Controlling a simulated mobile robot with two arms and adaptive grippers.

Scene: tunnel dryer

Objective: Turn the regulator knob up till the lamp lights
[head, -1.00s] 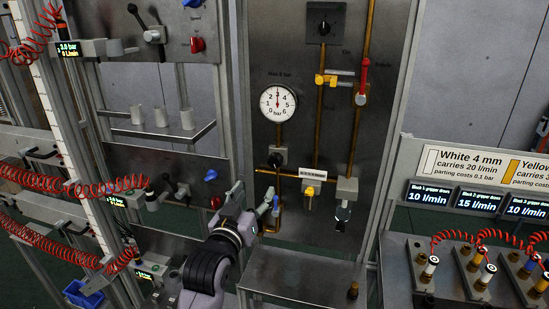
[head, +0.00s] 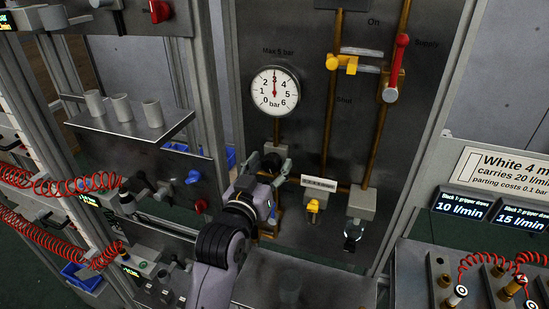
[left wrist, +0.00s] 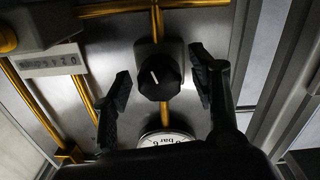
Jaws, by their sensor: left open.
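The black regulator knob (head: 271,161) sits on the dark panel, below the round gauge (head: 275,92), whose red needle points up at about 3. My left gripper (head: 266,174) is at the knob, open, and partly hides it. In the left wrist view the knob (left wrist: 158,76), with its white mark, lies between the two open fingers (left wrist: 160,78). A gap shows on both sides, so the fingers do not grip it. The gauge (left wrist: 166,138) is partly hidden there by my gripper. I cannot make out a lit lamp. My right gripper is not in view.
A yellow valve handle (head: 313,206) and a glass-like fitting (head: 352,234) are right of the knob. A red lever (head: 401,55) is above right. A shelf with cups (head: 151,113) and red coiled hoses (head: 60,182) are at left. A metal ledge (head: 300,278) lies below.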

